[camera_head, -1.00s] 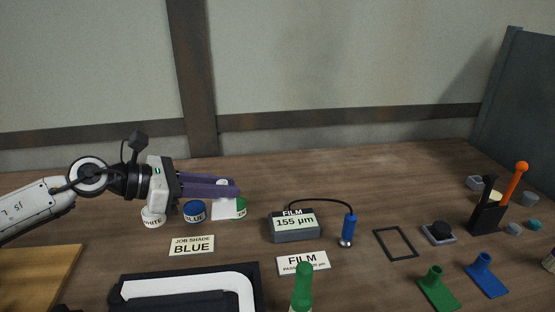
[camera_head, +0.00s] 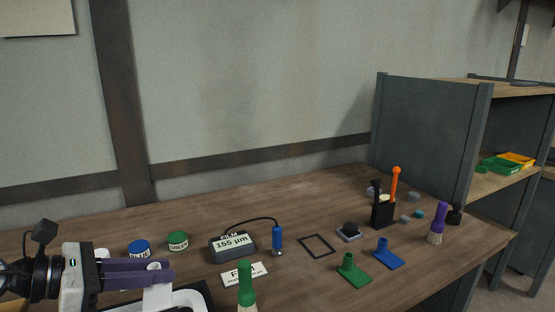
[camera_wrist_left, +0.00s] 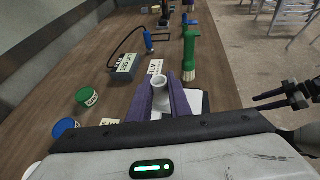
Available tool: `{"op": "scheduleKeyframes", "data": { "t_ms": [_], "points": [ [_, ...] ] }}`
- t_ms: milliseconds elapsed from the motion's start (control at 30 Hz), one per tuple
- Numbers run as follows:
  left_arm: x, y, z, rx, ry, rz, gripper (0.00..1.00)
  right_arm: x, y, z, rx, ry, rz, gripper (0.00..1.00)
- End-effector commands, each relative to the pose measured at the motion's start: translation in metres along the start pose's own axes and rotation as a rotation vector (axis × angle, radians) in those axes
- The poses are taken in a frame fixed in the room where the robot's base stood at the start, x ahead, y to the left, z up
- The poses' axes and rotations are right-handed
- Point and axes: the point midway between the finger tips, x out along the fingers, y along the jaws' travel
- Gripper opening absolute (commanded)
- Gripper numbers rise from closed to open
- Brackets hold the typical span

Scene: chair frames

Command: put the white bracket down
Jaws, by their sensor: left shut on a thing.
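My left gripper (camera_head: 172,272) is shut on the white bracket (camera_head: 157,297), with its purple fingers on either side of the bracket's tube. The bracket's flat foot hangs below the fingers, upright as far as I can see. In the left wrist view the bracket's round open top (camera_wrist_left: 159,79) shows between the fingers (camera_wrist_left: 163,95). It is in front of the blue and green tins, near the black-rimmed tray (camera_head: 207,297). I cannot tell whether the foot touches anything. A dark gripper (camera_wrist_left: 258,102), apparently my right one, shows at the right of the wrist view, away from the bracket.
The blue tin (camera_head: 139,249) and green tin (camera_head: 178,241) stand behind. The film gauge (camera_head: 233,246), FILM card (camera_head: 245,275) and green-handled brush (camera_head: 246,285) are to the right. A black outline frame (camera_head: 318,246), green bracket (camera_head: 350,271) and blue bracket (camera_head: 382,254) lie farther right.

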Motion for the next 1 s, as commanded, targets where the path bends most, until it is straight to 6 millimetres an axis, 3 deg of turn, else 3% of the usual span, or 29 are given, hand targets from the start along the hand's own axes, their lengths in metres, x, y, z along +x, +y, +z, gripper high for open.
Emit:
{"op": "scheduleKeyframes", "data": {
  "t_ms": [200,433,800,1000],
  "points": [
    [0.016,-0.056,0.011,0.048,-0.007,-0.126,0.0,0.003,0.003,-0.016,-0.005,0.03,0.003,0.4],
    [0.008,-0.102,0.007,0.07,-0.009,-0.193,0.0,0.002,0.003,-0.011,-0.003,0.022,0.004,0.4],
    [-0.035,-0.114,-0.051,0.018,-0.002,-0.063,0.0,0.001,0.004,-0.008,-0.002,0.015,0.006,0.4],
    [-0.044,-0.114,-0.066,0.011,0.003,-0.029,0.0,0.001,0.004,-0.007,-0.002,0.014,0.006,0.4]
  ]
}}
